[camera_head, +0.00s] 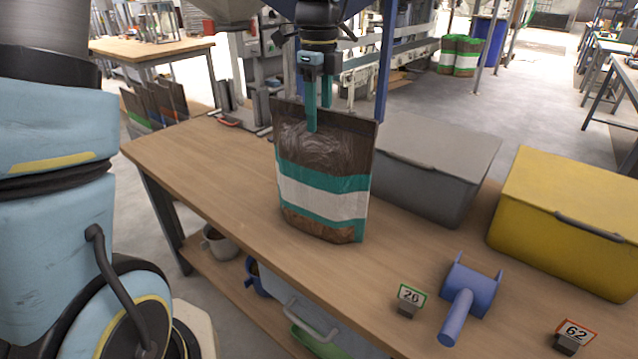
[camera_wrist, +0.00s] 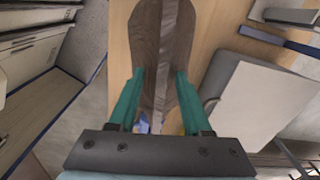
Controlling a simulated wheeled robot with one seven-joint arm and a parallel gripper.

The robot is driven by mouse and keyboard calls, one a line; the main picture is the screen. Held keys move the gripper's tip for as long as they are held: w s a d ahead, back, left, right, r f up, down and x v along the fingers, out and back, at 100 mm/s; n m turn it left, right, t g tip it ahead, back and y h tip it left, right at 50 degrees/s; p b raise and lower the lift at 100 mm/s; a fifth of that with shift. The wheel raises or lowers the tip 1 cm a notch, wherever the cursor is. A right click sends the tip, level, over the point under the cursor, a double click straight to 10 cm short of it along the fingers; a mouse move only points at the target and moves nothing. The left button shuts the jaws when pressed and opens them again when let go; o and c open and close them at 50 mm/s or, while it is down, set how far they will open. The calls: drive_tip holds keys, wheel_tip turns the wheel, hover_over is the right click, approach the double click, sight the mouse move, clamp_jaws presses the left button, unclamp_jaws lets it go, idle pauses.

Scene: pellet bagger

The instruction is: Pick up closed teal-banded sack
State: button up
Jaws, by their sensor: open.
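The teal-banded sack (camera_head: 322,198) stands upright on the wooden bench. It is brown, with a white stripe between two teal bands, and its top edge looks closed and flat. My gripper (camera_head: 318,118) points down at the top edge from above, with teal fingers apart. One finger is in front of the sack's upper face; the other passes behind the top edge, its tip hidden. In the wrist view the sack's top seam (camera_wrist: 171,45) runs between the fingers of my gripper (camera_wrist: 160,75), with gaps visible on both sides.
On the bench (camera_head: 185,150), a grey lidded bin (camera_head: 440,165) stands close right of the sack, and a yellow bin (camera_head: 565,225) farther right. The bench left of the sack is clear.

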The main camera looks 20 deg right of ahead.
clamp_jaws()
drive_tip(key=shift+r, duration=0.1)
idle(1.2)
